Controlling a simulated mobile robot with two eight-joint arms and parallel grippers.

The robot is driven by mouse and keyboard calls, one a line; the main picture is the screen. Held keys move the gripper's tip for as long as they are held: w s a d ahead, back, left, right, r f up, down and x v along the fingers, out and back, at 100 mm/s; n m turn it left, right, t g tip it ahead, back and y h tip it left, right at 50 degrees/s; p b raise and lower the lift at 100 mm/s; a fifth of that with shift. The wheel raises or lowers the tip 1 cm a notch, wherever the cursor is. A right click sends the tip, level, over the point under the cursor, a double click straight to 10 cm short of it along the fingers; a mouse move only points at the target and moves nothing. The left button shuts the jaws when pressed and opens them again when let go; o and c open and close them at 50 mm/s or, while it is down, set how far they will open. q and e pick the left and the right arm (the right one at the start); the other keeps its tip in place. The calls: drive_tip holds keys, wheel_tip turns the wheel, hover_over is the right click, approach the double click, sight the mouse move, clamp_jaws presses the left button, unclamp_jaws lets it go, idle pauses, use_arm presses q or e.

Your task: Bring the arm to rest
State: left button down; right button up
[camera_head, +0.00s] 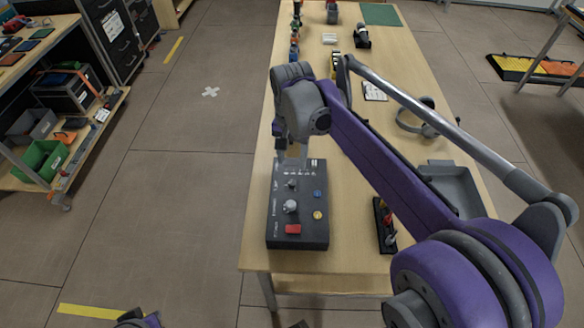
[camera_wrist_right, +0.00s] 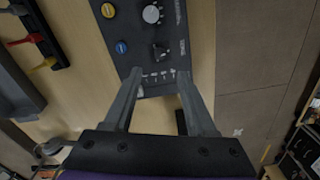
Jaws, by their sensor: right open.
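My right arm reaches in from the lower right of the head view. Its gripper (camera_head: 291,158) is open, over the far end of a dark control box (camera_head: 306,232) on the wooden table. In the right wrist view the two fingers of the gripper (camera_wrist_right: 159,82) stand apart on either side of the box's end. Nothing is held between them. The box has a red button (camera_head: 293,229), a yellow button (camera_head: 317,215), a blue button (camera_head: 317,194) and grey knobs. Whether the fingertips touch the box is unclear. My left gripper is not visible.
On the table (camera_head: 349,222) are a grey tray (camera_head: 456,187), a dark rack (camera_head: 385,229) with coloured-handled items, headphones (camera_head: 426,122) and a green mat (camera_head: 380,14). A shelf unit with bins stands at the left.

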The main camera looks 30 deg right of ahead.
drive_tip(key=shift+r, duration=0.95)
drive_tip(key=shift+s, duration=0.1)
drive_tip(key=s+a+f+n+t+p, duration=0.1)
drive_tip(key=s+a+f+n+t, duration=0.1)
drive_tip(key=s+n, duration=0.3)
drive_tip(key=s+a+f+n+t+p, duration=0.2)
drive_tip(key=s+a+f+n+t, duration=0.1)
drive_tip(key=s, duration=0.7)
wheel_tip(320, 180, down, 2)
drive_tip(key=shift+s+a+f+n, duration=0.15)
drive_tip(key=shift+s+a+n, duration=0.15)
drive_tip(key=shift+a+n, duration=0.65)
drive_tip(key=shift+c, duration=0.6)
